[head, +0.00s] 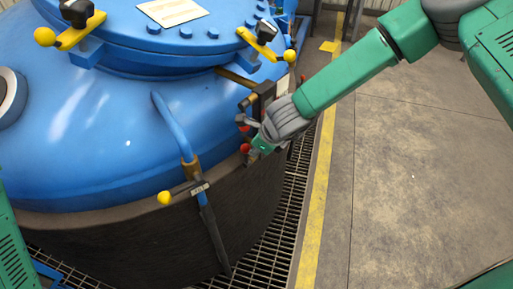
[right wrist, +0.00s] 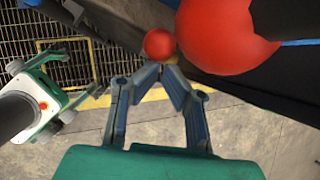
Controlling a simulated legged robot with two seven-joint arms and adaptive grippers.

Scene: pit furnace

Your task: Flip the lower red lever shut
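A red ball knob (head: 245,148) shows low on the side of the blue furnace, just left of my right gripper (head: 262,143). Another bit of red shows slightly above it, partly hidden by the gripper. In the right wrist view a small red ball (right wrist: 159,43) sits just beyond the fingertips, and a large red ball (right wrist: 228,35) is nearer the camera at upper right. My right gripper (right wrist: 161,72) has its fingertips together with nothing seen between them. Contact with the small ball is unclear. The lever arms are mostly hidden. My left gripper is not in view.
The blue furnace (head: 110,130) fills the left, with yellow-knobbed clamps (head: 70,35) on its lid and a yellow-knobbed lever (head: 165,197) in front. Floor grating (head: 285,215) rings it. A yellow line (head: 318,205) and clear concrete floor (head: 425,170) lie to the right.

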